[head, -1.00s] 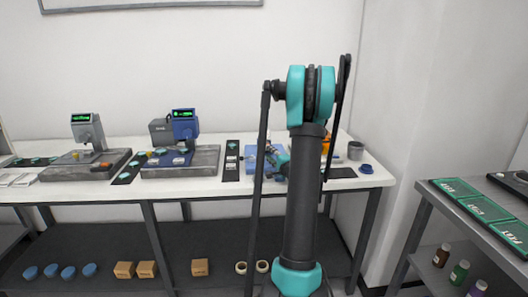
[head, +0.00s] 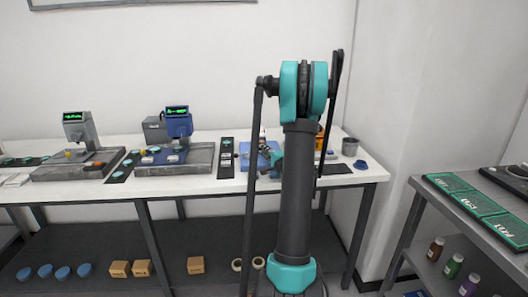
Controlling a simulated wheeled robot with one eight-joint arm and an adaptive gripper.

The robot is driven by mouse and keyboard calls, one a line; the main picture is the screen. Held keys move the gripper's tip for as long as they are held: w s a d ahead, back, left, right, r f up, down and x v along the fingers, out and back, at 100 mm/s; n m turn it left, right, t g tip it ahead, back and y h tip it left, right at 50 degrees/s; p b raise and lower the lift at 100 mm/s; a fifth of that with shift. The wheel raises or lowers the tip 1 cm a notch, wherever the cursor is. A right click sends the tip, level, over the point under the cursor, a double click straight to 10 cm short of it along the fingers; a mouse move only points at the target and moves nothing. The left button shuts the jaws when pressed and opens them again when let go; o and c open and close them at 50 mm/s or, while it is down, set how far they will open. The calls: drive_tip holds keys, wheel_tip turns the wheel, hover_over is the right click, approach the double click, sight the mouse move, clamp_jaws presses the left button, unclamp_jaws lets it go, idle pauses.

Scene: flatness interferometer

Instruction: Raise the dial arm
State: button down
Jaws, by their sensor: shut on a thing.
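A blue block-like fixture (head: 248,163) stands on the white bench, just left of my arm. A thin upright piece (head: 262,138), probably the dial arm, rises above it. My gripper (head: 268,157) is small and dark at the fixture's right side, partly hidden behind my own arm. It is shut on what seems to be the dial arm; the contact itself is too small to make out.
Two instruments with green displays, one grey (head: 78,128) and one blue (head: 179,122), stand on bases to the left. A dark strip (head: 227,160) lies beside the fixture. A grey cup (head: 350,146) and blue dish (head: 361,165) sit right. A side table (head: 455,215) is at far right.

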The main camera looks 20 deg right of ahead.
drive_tip(key=shift+r, duration=0.1)
drive_tip(key=shift+r+m+g, duration=0.3)
drive_tip(key=shift+r+g, duration=0.3)
drive_tip(key=shift+r, duration=0.4)
drive_tip(key=w+d+r+m+g, duration=0.1)
drive_tip(key=w+r+g, duration=0.2)
drive_tip(key=r, duration=0.3)
drive_tip(key=w+d+r+m+g, duration=0.1)
drive_tip(key=w+r+g, duration=0.2)
drive_tip(key=r+g, duration=0.2)
drive_tip(key=shift+w+r+y, duration=0.2)
drive_tip(key=shift+r+y, duration=0.2)
drive_tip(key=shift+r, duration=0.3)
drive_tip(key=c, duration=1.6)
unclamp_jaws()
